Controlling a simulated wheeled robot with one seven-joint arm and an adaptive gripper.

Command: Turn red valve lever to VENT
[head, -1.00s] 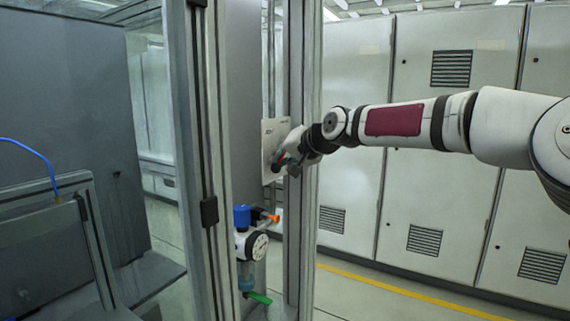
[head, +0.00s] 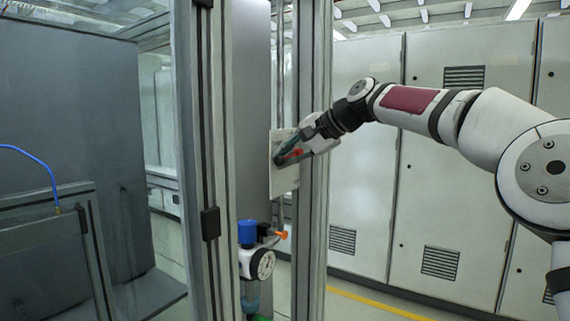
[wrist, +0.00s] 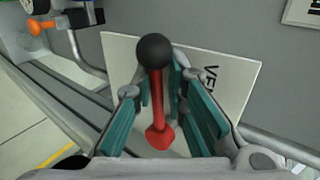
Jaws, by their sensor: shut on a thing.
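The red valve lever (wrist: 158,100) has a black ball knob (wrist: 154,50) and a red hub on a pale plate (wrist: 225,77). It stands nearly along the wrist picture's vertical, knob at the top. Lettering reading "VEN", partly cut off, is on the plate to the lever's right. My gripper (wrist: 160,87) has its teal fingers on both sides of the lever's shaft and is shut on it, the knob beyond the fingertips. In the head view the lever (head: 296,154) is partly hidden by my gripper (head: 291,148), in front of the plate (head: 286,183).
An aluminium post (head: 314,230) stands close right of the plate, another post (head: 200,120) to its left. Below is a regulator with a blue cap (head: 247,232), gauge (head: 264,264) and orange knob (head: 281,235). Grey cabinets (head: 450,150) stand behind.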

